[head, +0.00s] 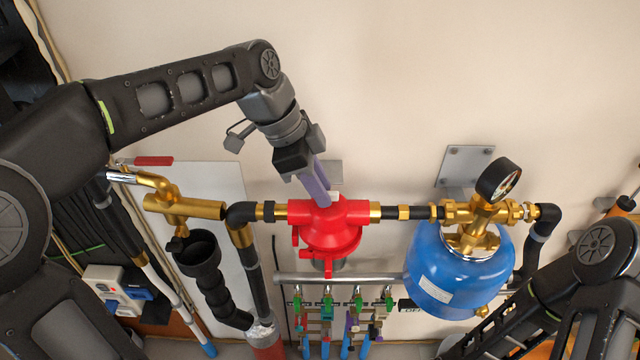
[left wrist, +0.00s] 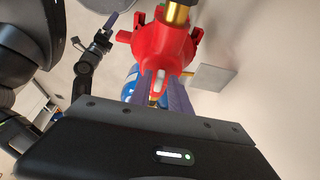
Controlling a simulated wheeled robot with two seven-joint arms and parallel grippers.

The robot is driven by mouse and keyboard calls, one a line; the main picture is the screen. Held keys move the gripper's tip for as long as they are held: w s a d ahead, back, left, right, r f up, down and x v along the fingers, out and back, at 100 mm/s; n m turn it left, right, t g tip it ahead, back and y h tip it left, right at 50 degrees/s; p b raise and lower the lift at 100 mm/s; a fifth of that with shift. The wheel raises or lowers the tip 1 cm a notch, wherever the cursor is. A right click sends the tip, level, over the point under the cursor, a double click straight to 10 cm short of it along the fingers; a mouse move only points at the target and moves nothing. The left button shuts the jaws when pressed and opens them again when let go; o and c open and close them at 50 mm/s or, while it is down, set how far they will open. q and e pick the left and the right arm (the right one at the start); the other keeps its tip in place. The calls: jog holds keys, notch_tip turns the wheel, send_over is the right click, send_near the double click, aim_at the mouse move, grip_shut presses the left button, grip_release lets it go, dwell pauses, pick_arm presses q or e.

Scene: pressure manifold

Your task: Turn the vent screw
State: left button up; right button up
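The red valve body (head: 330,228) sits in the pipe run on the wall, and it fills the upper middle of the left wrist view (left wrist: 160,45). A small pale piece, which looks like the vent screw (left wrist: 159,80), shows on the red body between my left fingers. In the head view it is a small pale spot (head: 333,196) at the top of the body. My left gripper (head: 318,192) reaches down to it, with its purple-grey fingers close on either side. I cannot tell whether they touch it. My right gripper (left wrist: 106,28) shows small and dark in the left wrist view.
A blue tank (head: 455,275) with a pressure gauge (head: 498,180) stands to the right. A brass valve with a red handle (head: 153,161) is to the left. Several small green valves (head: 327,305) sit below. The wall above the pipe is mostly bare.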

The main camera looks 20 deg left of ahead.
pick_arm(q)
grip_shut()
dwell(0.5)
jog(key=shift+s+d+f+n+t+b, duration=0.1)
jog(key=shift+n+t+b, duration=0.2)
jog(key=shift+n+b, duration=0.35)
jog(key=shift+s+n+t+b, duration=0.1)
jog(key=shift+n+t+b, duration=0.2)
jog(key=shift+n+b, duration=0.35)
jog(key=n+t+b, duration=0.1)
jog(key=n, duration=0.2)
jog(key=shift+s+d+y, duration=0.1)
jog(key=shift+s+y, duration=0.05)
jog(key=shift+y, duration=0.25)
jog(key=shift+s+d+n+t+y+b, duration=0.15)
jog(key=shift+n+t+y+b, duration=0.25)
jog(key=shift+n, duration=0.8)
jog(key=shift+o, duration=1.4)
grip_release()
